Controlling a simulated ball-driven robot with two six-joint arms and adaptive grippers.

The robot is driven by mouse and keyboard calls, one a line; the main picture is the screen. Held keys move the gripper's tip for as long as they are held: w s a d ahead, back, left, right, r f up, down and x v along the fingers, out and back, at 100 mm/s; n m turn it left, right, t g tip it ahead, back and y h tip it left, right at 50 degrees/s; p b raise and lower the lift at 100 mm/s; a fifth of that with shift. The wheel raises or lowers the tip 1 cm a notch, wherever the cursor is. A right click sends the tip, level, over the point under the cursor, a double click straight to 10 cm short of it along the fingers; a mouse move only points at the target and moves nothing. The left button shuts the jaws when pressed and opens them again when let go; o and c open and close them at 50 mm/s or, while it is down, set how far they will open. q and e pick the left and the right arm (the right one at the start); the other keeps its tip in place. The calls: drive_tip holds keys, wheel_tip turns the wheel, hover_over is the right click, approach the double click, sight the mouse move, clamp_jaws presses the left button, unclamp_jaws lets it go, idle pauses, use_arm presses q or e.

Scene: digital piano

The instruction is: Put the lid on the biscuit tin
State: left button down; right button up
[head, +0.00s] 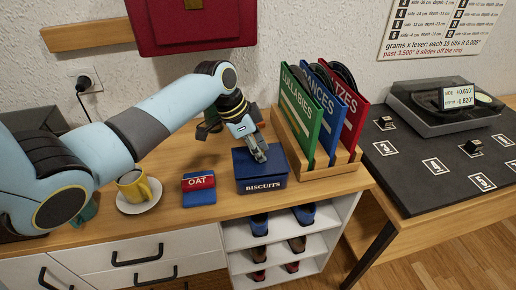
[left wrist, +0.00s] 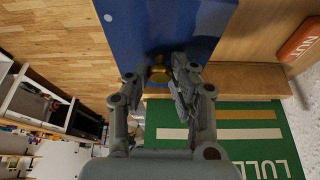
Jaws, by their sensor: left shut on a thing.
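My left gripper (head: 259,155) points down over the top of the tin. In the left wrist view its fingers (left wrist: 160,75) close around a small gold knob on a flat blue lid (left wrist: 150,28). In the head view the lid is at the top of the tin, partly behind the fingers. I cannot tell whether it rests on the rim or hangs just above it. My right gripper is not in view.
A small red and blue OAT box (head: 198,188) and a yellow cup (head: 134,186) on a saucer are to the left.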

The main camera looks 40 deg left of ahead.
use_arm(q)
drive_tip(key=shift+f, duration=0.3)
idle(1.1)
drive_tip(key=c, duration=0.6)
unclamp_jaws()
drive_tip(key=shift+r+p, duration=0.1)
drive_tip(key=shift+p, duration=0.2)
wheel_tip(320, 180, up, 7)
drive_tip(key=p, duration=0.7)
drive_tip(key=shift+f, duration=0.2)
clamp_jaws()
